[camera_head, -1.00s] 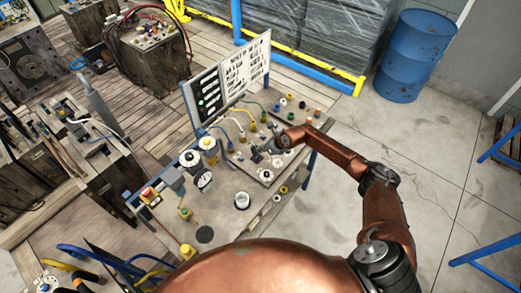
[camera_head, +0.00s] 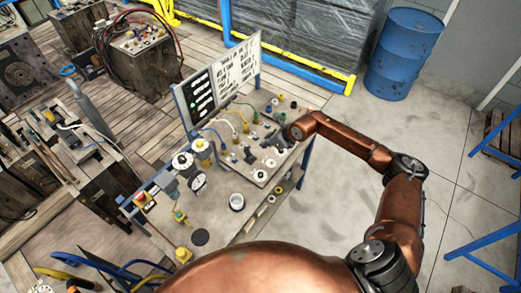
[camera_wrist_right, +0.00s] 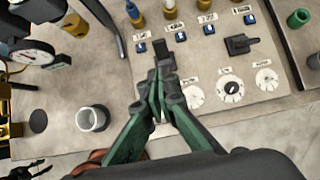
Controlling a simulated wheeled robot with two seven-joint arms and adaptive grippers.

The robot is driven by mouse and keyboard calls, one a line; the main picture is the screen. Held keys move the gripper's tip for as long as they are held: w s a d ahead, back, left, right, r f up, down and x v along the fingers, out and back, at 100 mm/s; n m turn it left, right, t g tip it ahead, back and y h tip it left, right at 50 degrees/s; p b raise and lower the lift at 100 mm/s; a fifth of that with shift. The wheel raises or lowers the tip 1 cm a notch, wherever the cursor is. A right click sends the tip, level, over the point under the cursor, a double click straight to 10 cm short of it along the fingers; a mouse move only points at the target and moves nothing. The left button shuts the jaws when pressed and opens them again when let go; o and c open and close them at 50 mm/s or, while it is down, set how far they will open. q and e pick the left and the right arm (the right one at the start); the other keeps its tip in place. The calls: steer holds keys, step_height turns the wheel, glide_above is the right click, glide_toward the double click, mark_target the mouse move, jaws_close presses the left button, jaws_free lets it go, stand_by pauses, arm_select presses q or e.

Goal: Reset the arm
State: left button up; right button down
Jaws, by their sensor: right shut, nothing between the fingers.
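My right arm (camera_head: 395,200) is copper-coloured and reaches in from the right over the worktable. Its gripper (camera_head: 268,138) shows small at the panel plate in the head view. In the right wrist view the green-fingered gripper (camera_wrist_right: 163,75) is shut and empty, above the edge of the control plate (camera_wrist_right: 262,95). The plate carries dials, a black lever (camera_wrist_right: 240,44), blue switches and coloured hose fittings. Whether the fingertips touch the plate cannot be told. My left gripper is not in view.
A blue drum (camera_head: 402,52) stands at the back right. Wooden benches with moulds fill the left. The concrete floor at the right is mostly clear.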

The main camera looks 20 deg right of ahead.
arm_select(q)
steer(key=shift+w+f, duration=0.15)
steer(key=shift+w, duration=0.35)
arm_select(e)
steer(key=shift+s+d+r, duration=0.1)
steer(key=shift+s+r, duration=0.2)
steer(key=shift+r, duration=0.5)
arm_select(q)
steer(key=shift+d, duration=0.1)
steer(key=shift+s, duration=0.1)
